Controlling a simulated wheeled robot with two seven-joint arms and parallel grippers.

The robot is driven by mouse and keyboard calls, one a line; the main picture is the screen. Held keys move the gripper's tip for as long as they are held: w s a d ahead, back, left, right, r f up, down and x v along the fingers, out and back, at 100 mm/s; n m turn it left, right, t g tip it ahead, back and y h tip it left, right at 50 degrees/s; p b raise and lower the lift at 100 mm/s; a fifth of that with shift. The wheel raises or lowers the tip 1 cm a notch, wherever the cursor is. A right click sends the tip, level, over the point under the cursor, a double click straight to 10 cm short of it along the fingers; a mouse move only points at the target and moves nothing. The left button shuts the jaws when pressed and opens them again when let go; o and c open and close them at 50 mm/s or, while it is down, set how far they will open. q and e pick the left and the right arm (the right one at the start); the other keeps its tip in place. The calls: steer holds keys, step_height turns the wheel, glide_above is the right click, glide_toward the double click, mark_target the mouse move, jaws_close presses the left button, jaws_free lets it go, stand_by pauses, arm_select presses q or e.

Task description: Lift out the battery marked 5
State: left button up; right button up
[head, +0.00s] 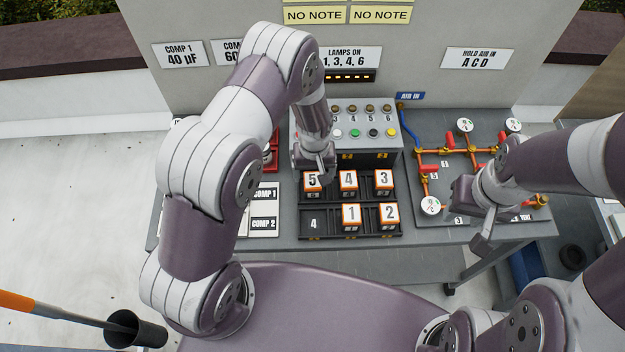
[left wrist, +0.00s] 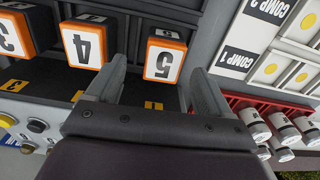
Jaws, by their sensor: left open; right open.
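The battery marked 5 (head: 312,181) is an orange block with a white top. It stands in the back row of the dark battery rack (head: 370,232), at its left end. In the left wrist view the battery marked 5 (left wrist: 165,58) lies ahead between the open fingers of my left gripper (left wrist: 160,85), with gaps on both sides. In the head view my left gripper (head: 314,170) hangs over the back of that battery and partly hides it. My right gripper (head: 478,222) is open and empty at the right, by the pipe board.
Batteries 4 (head: 348,180) and 3 (head: 383,180) stand in the back row, and 1 (head: 351,214) and 2 (head: 389,213) in the front. Behind is a button box (head: 362,112). A pipe board (head: 480,160) with gauges is at the right.

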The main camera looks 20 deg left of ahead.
mark_target(312, 179)
arm_select(q)
steer(key=f+p, duration=0.1)
steer(key=f, duration=0.3)
steer(key=shift+s+a+p, duration=0.15)
steer(key=shift+a+p, duration=0.05)
steer(key=shift+p, duration=0.15)
steer(key=shift+a+f, duration=0.15)
steer(key=shift+f, duration=0.15)
steer(key=shift+d, duration=0.25)
steer(key=c, duration=1.1)
steer(key=shift+r, duration=0.1)
steer(key=shift+c, duration=1.2)
steer(key=shift+a, duration=0.1)
arm_select(e)
steer(key=shift+a+r, duration=0.2)
steer(key=shift+r, duration=1)
